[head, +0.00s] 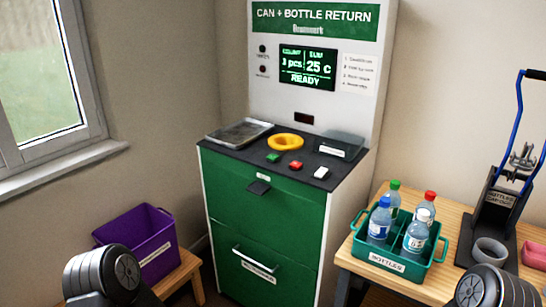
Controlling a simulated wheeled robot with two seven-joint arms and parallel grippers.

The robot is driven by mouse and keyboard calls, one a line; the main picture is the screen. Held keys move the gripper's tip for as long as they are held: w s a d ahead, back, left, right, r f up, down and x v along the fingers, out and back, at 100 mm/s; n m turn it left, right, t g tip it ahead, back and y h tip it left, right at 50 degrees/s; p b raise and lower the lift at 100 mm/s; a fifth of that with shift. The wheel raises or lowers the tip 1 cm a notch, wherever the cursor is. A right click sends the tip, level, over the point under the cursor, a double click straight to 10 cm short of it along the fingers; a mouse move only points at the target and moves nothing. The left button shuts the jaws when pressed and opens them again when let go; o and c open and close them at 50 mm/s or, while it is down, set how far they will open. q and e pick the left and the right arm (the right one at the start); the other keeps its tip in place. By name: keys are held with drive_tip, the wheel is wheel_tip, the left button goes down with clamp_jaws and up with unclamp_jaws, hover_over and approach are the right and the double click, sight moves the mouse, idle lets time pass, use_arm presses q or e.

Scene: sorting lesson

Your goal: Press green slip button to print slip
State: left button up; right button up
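The green button (272,157) sits on the dark top of the return machine (265,221), in a row with a red button (296,165) and a white button (321,173). The machine's screen (307,67) is lit and reads "25 c" and "READY"; the piece count is too small to read surely. Neither gripper is in view; only dark rounded parts of my arms show at the bottom left and bottom right, apart from the machine.
A yellow ring (285,142) and a metal tray (239,132) are behind the buttons. A purple bin (146,250) stands at left. A green crate (393,266) of bottles, a tall blue-handled device (497,205) and a grey cup (489,252) stand on the right table.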

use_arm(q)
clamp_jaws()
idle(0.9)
